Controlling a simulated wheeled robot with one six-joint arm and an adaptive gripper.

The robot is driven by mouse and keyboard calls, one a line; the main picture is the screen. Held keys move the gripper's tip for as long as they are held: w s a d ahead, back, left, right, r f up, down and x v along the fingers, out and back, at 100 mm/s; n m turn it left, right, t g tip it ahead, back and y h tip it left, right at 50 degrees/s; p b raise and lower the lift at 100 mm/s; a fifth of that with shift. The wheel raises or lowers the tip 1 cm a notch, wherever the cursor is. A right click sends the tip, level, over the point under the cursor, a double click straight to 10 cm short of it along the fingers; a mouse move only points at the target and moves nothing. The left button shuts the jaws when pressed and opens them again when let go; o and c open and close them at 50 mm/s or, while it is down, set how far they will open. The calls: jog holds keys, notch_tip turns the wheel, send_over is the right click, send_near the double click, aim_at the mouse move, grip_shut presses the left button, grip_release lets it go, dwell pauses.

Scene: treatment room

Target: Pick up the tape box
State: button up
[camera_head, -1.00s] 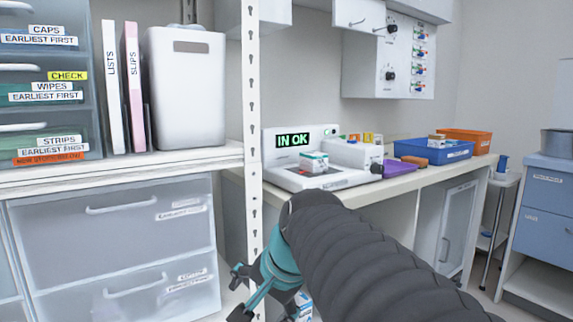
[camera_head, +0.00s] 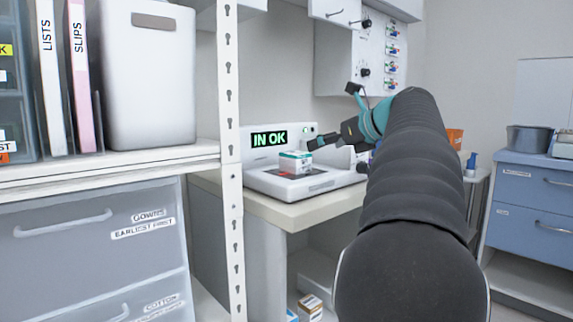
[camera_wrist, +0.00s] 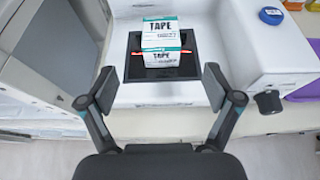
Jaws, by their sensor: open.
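The tape box (camera_head: 295,162), white with a teal edge and marked TAPE, sits on the dark plate of a white device (camera_head: 306,186) with a screen reading IN OK. In the wrist view the tape box (camera_wrist: 160,42) is at the top centre, with a red light line across it. My gripper (camera_head: 335,118) is open and empty, with its fingers spread beside and above the device in the head view. In the wrist view my gripper (camera_wrist: 160,88) points at the box, its fingertips on either side of the box's line and short of it.
A white shelf post (camera_head: 230,130) stands left of the device. The counter (camera_head: 300,213) has a bare front edge. In the wrist view a white housing with a dark knob (camera_wrist: 268,101) stands right of the plate. Small boxes (camera_head: 310,306) lie low under the counter.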

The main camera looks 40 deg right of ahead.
aim_at(300, 154)
jog(key=x, duration=0.7)
jog(key=shift+a, duration=0.15)
jog(key=shift+d+b+x, duration=0.2)
jog(key=shift+b+x, duration=0.35)
jog(key=shift+x, duration=2.05)
jog(key=shift+d+f, duration=0.1)
jog(key=c, duration=1.4)
